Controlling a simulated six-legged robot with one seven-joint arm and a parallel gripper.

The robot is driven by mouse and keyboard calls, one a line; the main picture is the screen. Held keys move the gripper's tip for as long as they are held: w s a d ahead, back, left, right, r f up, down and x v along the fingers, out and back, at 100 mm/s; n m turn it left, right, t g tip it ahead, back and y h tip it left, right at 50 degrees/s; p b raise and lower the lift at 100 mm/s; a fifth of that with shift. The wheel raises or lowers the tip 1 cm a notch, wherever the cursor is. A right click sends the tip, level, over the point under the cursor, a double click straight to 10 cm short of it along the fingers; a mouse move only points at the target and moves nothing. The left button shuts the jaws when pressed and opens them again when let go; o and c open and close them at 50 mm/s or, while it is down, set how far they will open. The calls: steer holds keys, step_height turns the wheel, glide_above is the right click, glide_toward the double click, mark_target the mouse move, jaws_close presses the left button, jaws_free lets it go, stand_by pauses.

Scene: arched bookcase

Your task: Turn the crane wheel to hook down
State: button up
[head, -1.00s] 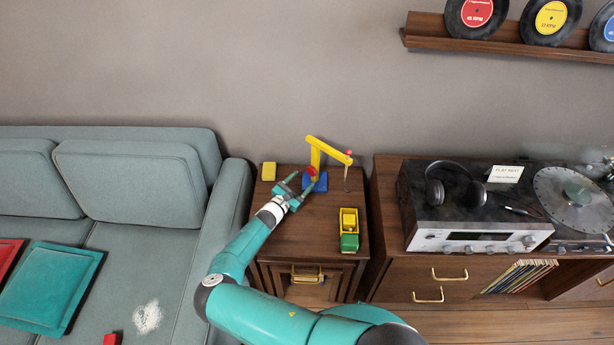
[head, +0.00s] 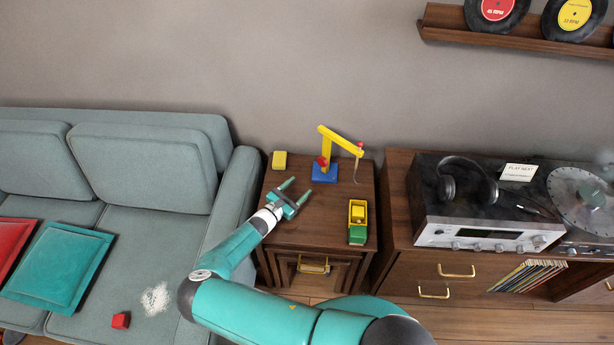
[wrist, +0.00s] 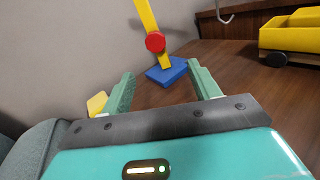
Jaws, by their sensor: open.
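The toy crane has a yellow post and arm (head: 341,140) on a blue base (head: 325,174). It stands at the back of the small wooden side table. Its red wheel (head: 322,161) is on the post's near side; in the wrist view the wheel (wrist: 155,42) shows as a red disc with a round hub. A grey hook (head: 357,171) hangs from the arm's right end; part of it (wrist: 224,14) shows in the wrist view. My gripper (head: 299,190) is open and empty, in front of and left of the crane, apart from the wheel.
A yellow and green toy truck (head: 357,222) stands at the table's right. A yellow block (head: 279,160) lies at the back left. The sofa (head: 150,165) borders the table on the left, a stereo cabinet (head: 400,265) on the right. The table (head: 305,232) is bare at the front.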

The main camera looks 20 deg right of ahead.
mark_target(321, 163)
steer(key=shift+d+f+n+g, duration=0.2)
steer(key=shift+d+n+g, duration=0.1)
steer(key=shift+d+n, duration=0.1)
steer(key=shift+w+n, duration=0.2)
steer(key=shift+n, duration=0.2)
steer(key=shift+w+r+n, duration=0.15)
steer(key=shift+w+n, duration=0.2)
steer(key=shift+n, duration=0.15)
steer(key=shift+w+a+r+n, duration=0.15)
steer(key=shift+w+r+n, duration=0.3)
steer(key=shift+w+n, duration=0.15)
steer(key=x, duration=1.3)
steer(key=shift+d+f, duration=0.1)
steer(key=shift+d, duration=0.2)
steer(key=c, duration=1)
